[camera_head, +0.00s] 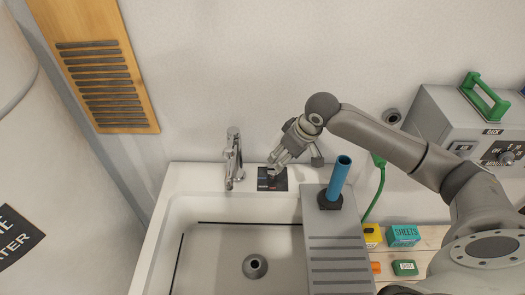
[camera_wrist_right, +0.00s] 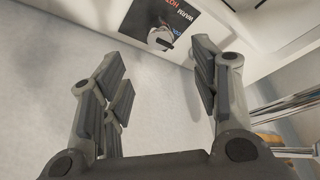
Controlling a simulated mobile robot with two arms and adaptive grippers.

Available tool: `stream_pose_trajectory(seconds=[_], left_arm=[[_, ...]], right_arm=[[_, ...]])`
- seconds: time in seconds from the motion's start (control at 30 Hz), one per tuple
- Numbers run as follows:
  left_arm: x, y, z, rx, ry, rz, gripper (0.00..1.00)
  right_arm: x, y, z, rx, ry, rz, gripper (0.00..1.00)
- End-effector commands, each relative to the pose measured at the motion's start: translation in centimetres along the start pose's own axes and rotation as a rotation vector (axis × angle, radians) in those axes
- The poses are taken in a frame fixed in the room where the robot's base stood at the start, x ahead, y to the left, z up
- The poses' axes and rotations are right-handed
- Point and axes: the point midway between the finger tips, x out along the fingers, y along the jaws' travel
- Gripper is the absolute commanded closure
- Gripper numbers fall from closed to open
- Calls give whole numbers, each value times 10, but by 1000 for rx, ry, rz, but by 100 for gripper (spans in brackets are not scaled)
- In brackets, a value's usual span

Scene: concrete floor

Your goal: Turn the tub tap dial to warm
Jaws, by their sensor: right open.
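The tub tap dial (camera_wrist_right: 159,40) is a round grey knob with a dark bar on a black plate (camera_wrist_right: 190,12). The plate shows red HOT lettering, WARM lettering and a bit of blue lettering. In the head view the plate (camera_head: 264,185) lies on the tub's back ledge, right of the chrome tap (camera_head: 234,158). I cannot tell which label the dial points to. My right gripper (camera_head: 277,160) is just above the plate and partly hides the dial. In the wrist view the right gripper (camera_wrist_right: 160,66) is open and empty, with the dial ahead between its fingers. My left gripper is not in view.
The white tub (camera_head: 215,205) with a drain (camera_head: 255,266) is below. A grey ribbed board (camera_head: 335,245) with a blue tube (camera_head: 340,175) stands right of the plate. Small boxes (camera_head: 403,236) and a grey machine (camera_head: 450,120) are farther right. The wall is close behind.

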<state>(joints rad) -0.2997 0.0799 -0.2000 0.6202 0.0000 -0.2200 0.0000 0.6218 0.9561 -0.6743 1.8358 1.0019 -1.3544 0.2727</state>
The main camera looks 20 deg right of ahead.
Motion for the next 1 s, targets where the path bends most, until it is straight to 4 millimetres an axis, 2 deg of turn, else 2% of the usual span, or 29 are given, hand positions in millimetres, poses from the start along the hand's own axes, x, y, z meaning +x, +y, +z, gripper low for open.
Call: stream_pose_trajectory(seconds=[0.13,0.23,0.5,0.7,1.0], left_arm=[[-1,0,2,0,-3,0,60],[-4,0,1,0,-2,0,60],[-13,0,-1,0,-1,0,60],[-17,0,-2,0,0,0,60],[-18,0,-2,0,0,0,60]], right_arm=[[5,0,0,1,-2,-2,44],[16,0,0,3,-3,-2,44],[67,-1,0,2,-2,-2,44],[96,0,0,1,-1,-1,44],[108,0,0,-1,0,0,44]])
